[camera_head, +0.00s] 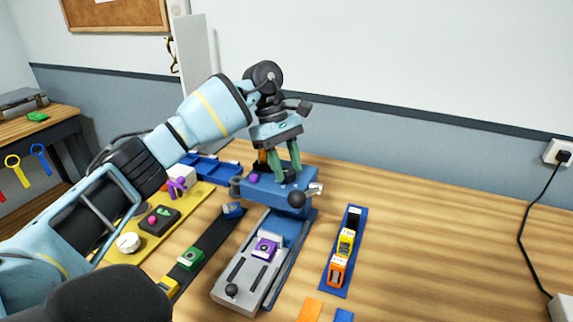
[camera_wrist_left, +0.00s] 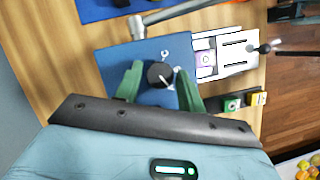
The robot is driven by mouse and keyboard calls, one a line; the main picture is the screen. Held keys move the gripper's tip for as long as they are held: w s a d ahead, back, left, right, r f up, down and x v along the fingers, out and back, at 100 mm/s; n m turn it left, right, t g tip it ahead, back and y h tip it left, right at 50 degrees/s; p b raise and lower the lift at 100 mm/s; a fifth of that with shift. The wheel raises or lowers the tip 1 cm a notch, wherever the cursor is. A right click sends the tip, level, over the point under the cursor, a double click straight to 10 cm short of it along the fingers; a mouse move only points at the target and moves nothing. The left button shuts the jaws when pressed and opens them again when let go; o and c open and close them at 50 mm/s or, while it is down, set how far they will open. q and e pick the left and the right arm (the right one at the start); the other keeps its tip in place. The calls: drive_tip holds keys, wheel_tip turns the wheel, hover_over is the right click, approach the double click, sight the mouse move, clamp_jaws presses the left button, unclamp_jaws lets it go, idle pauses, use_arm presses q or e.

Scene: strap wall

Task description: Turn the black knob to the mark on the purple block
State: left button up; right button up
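The black knob (camera_wrist_left: 160,75) sits on a blue block (camera_wrist_left: 120,62) in the left wrist view, with a white pointer line on its face. Small white marks are on the blue surface beside it. My left gripper (camera_wrist_left: 158,88) has its green fingers apart on either side of the knob; contact is not clear. In the head view, my left gripper (camera_head: 283,168) points down at the blue block (camera_head: 268,193), and the knob is hard to make out. The purple block (camera_head: 266,248) lies on a grey slide plate; it also shows in the left wrist view (camera_wrist_left: 205,59). My right gripper is not seen.
The grey plate (camera_head: 225,292) has slots and a black ball handle. A blue strip (camera_head: 334,283) with small blocks lies to the right. A black strip (camera_head: 206,250) and a yellow board (camera_head: 195,199) lie left.

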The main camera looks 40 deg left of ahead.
use_arm(q)
drive_tip(key=shift+o, duration=1.1)
drive_tip(key=v, duration=0.7)
drive_tip(key=shift+r+b, duration=0.3)
drive_tip(key=shift+r, duration=0.05)
drive_tip(key=shift+a, duration=0.15)
